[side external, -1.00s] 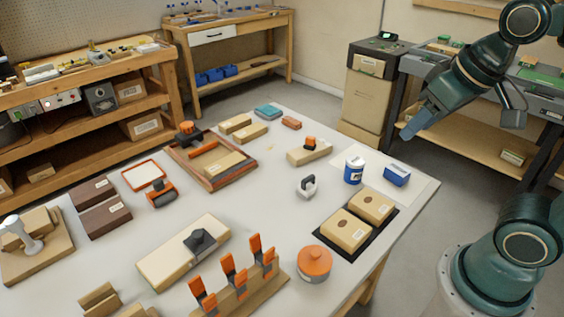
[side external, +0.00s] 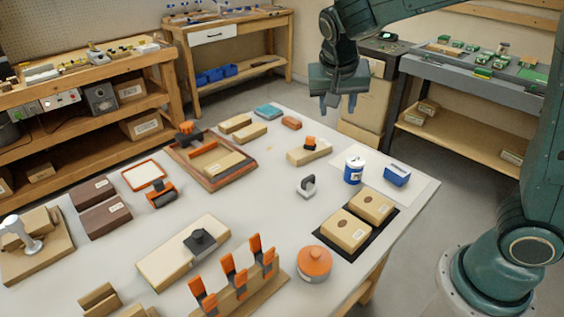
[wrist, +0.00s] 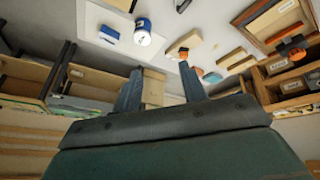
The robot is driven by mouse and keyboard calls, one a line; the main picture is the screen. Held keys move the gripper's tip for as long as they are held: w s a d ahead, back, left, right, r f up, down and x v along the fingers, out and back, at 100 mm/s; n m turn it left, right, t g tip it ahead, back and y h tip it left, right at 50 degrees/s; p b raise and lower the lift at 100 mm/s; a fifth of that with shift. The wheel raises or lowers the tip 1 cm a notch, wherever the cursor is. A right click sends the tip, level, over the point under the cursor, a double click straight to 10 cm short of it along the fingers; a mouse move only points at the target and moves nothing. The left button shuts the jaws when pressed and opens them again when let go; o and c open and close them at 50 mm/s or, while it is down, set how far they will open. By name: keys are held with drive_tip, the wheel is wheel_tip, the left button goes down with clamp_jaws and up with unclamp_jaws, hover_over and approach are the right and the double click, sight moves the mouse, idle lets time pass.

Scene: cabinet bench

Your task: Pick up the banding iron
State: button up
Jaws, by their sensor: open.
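The banding iron appears to be the small iron-shaped tool (side external: 306,186) with a dark looped handle and pale base, standing on the white bench top (side external: 262,200) near its middle. My gripper (side external: 338,108) is open and empty, high above the far right part of the bench and pointing down. It is well apart from the iron. In the wrist view the two open fingers (wrist: 160,82) have nothing between them. A small dark-handled thing (wrist: 183,5) is cut off at the top edge there; it may be the iron.
A blue and white can (side external: 354,170), a blue box (side external: 397,175) and a block with an orange knob (side external: 309,151) stand around the iron. Two cartons (side external: 347,230) sit on a black mat in front. An orange-lidded pot (side external: 314,263) and orange clamps (side external: 228,270) stand nearer. Bench left of the iron is clear.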

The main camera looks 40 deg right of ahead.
drive_tip(key=w+a+f+m+g+h, duration=0.2)
drive_tip(key=w+a+f+m+h, duration=0.15)
drive_tip(key=w+f, duration=0.55)
drive_tip(key=m+h, duration=0.4)
drive_tip(key=m, duration=0.1)
approach(313, 178)
drive_tip(key=w+a+r, duration=0.1)
drive_tip(key=a, duration=0.1)
drive_tip(key=shift+a+f+h, duration=0.25)
drive_tip(key=shift+f+h, duration=0.1)
drive_tip(key=shift+f, duration=0.25)
drive_tip(key=shift+x, duration=4.1)
drive_tip(key=shift+d, duration=0.1)
drive_tip(key=shift+x, duration=2.65)
drive_tip(key=shift+s, duration=0.15)
